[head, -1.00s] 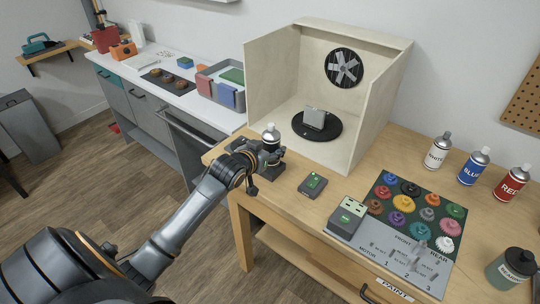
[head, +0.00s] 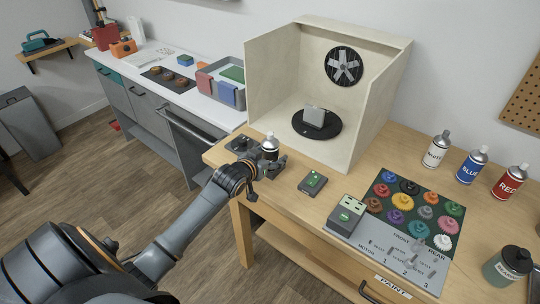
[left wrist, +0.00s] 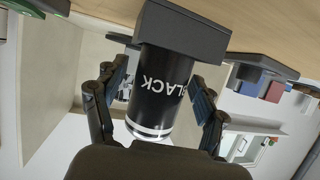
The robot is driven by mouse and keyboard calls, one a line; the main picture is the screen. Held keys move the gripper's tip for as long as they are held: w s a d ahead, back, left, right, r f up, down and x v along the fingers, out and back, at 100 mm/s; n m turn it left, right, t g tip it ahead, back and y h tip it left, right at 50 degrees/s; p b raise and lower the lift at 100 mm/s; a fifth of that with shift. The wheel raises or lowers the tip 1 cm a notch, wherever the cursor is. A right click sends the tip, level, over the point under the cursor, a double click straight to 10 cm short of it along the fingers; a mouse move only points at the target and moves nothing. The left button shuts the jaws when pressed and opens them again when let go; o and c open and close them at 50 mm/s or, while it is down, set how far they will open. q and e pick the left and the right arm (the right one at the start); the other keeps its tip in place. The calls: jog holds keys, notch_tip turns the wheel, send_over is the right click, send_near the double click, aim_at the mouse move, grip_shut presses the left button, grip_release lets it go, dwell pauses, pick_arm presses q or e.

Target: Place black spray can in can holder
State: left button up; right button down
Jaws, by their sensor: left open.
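The black spray can (head: 270,144) stands upright near the table's left front corner, its silver top showing in the head view. In the left wrist view, the can (left wrist: 160,95) with the word BLACK appears upside down, its base end in a dark block, the can holder (left wrist: 185,32). My left gripper (left wrist: 157,108) is open, with one finger on each side of the can and small gaps visible. In the head view my left gripper (head: 264,163) covers the can's lower part and most of the holder. My right gripper is not in view.
A wooden spray booth (head: 370,105) with a turntable (head: 334,132) stands behind the can. A small green-lit device (head: 313,182) lies to the right. White (head: 436,150), blue (head: 472,166) and red (head: 510,183) cans stand at the far right. Bare table lies between can and device.

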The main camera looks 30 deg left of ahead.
pick_arm(q)
jog(key=shift+r, duration=0.2)
jog(key=shift+s, duration=0.3)
jog(key=a+b+v, duration=0.1)
jog(key=v, duration=1)
jog(key=shift+d, duration=0.45)
